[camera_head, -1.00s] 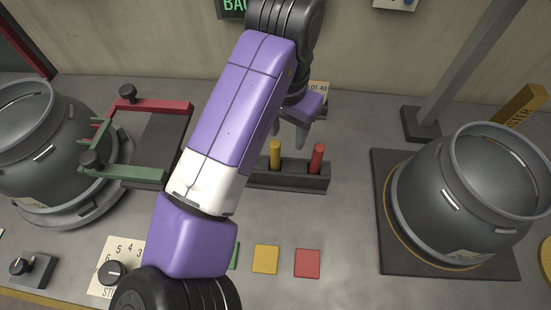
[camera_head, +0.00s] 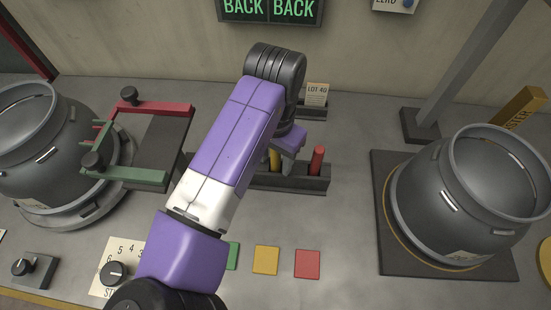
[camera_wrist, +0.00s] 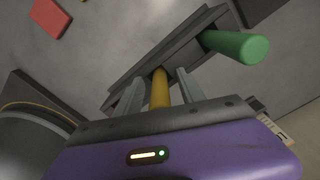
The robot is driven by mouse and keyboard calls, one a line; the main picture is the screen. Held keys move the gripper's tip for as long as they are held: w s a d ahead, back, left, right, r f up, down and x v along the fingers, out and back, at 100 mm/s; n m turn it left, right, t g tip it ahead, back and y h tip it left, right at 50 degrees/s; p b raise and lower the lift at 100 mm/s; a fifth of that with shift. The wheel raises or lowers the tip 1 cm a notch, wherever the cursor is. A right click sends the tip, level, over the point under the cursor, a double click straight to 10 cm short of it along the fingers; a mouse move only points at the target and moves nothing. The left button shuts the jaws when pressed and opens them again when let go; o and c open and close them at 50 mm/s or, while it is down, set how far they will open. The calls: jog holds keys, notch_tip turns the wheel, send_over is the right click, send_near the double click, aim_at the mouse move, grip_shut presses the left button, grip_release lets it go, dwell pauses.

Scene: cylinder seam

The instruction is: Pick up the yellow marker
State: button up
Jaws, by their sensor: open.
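The yellow marker (camera_head: 275,160) stands in a dark rack (camera_head: 315,182) in the middle of the table, mostly covered by my arm in the head view. In the wrist view the yellow marker (camera_wrist: 159,90) stands between the two fingers of my gripper (camera_wrist: 157,88), which are open on either side of it. Whether a finger touches it I cannot tell. A red marker (camera_head: 317,160) stands at the rack's right end. A green marker (camera_wrist: 238,45) shows in the wrist view in the same rack (camera_wrist: 150,58), beside the yellow one.
A dark cylinder (camera_head: 470,205) on a plate stands at right, another (camera_head: 45,145) at left beside a clamp frame with red (camera_head: 160,105) and green (camera_head: 135,173) bars. Green, yellow (camera_head: 265,260) and red (camera_head: 307,264) squares lie in front. A LOT 40 card (camera_head: 317,93) stands behind the rack.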

grip_shut()
jog(key=shift+r, duration=0.15)
notch_tip(320, 180, up, 20)
dwell(0.8)
